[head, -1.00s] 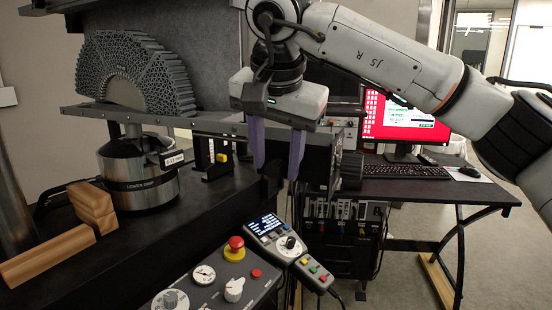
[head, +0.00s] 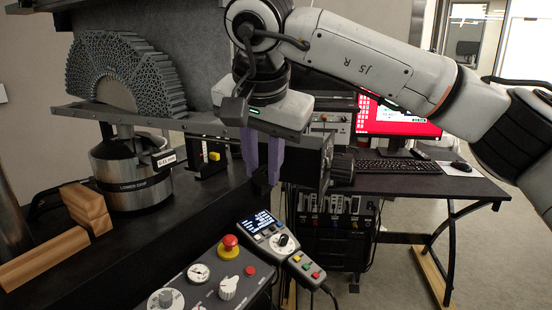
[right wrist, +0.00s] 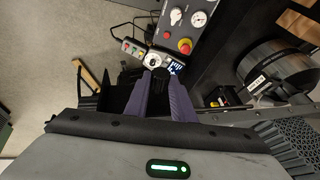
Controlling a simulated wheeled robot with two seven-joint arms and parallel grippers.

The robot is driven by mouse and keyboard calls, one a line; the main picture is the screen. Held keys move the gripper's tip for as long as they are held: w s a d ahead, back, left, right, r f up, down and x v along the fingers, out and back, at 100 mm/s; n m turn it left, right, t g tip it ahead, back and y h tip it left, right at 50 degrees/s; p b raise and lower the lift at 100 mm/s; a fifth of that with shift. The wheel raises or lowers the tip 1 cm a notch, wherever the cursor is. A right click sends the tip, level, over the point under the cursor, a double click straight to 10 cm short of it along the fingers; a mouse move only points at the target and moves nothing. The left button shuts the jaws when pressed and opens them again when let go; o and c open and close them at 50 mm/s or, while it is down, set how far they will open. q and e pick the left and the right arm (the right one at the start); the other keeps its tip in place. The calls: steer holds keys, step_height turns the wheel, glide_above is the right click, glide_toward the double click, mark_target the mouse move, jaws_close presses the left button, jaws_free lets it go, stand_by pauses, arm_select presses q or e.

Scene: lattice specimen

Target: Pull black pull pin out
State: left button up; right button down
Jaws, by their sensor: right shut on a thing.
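My right gripper (head: 262,182) has two purple fingers pointing down in front of the dark block at the right end of the grey rail. My right gripper also shows in the right wrist view (right wrist: 164,76). My left gripper is not in view.
A grey lattice arch (head: 122,72) stands on the rail (head: 75,113) above the steel lower grip (head: 130,172). A control box (head: 212,280) with a red emergency button and a handheld pendant (head: 272,236) are below the gripper. A desk (head: 430,187) with a monitor is at right.

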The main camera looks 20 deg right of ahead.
steer(key=c, duration=1.5)
jaws_free()
steer(key=shift+s+a, duration=0.15)
steer(key=shift+s, duration=0.05)
steer(key=v, duration=1)
steer(key=shift+r, duration=0.1)
